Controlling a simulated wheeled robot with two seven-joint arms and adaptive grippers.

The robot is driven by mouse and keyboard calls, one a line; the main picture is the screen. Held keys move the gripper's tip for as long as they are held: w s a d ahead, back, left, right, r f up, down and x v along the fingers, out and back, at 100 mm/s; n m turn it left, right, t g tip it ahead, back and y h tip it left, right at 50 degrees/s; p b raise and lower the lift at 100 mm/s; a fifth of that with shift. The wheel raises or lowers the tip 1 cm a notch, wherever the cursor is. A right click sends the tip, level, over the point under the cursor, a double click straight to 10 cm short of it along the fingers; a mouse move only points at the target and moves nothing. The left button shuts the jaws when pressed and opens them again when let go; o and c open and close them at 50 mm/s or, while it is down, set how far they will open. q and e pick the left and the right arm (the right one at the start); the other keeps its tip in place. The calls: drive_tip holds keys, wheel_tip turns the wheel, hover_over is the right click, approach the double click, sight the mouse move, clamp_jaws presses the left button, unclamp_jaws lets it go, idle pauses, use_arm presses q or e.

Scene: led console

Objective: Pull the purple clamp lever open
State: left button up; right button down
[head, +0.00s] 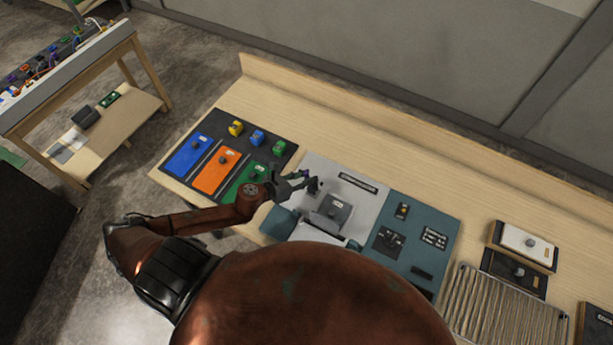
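My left gripper (308,180) is over the upper left part of the light grey console panel (322,170). A small dark upright part (315,188) stands right at its fingertips. A faint purple tint shows by the fingers, but the purple clamp lever is not clearly seen; the gripper seems to cover most of it. I cannot tell whether the fingers touch it or how far they are apart. A grey block (333,211) with a dark knob and a small label sits on the panel just right of and below the gripper. My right gripper is not in view.
Left of the panel, a dark board holds blue (188,156), orange (214,171) and green (247,184) plates and small coloured blocks. A teal panel (425,235) lies to the right, then a ribbed tray (500,308). Bare wood (370,125) runs behind the console.

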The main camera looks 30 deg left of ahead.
use_arm(q)
drive_tip(key=shift+o, duration=0.7)
drive_tip(key=shift+r, duration=0.1)
drive_tip(key=v, duration=0.8)
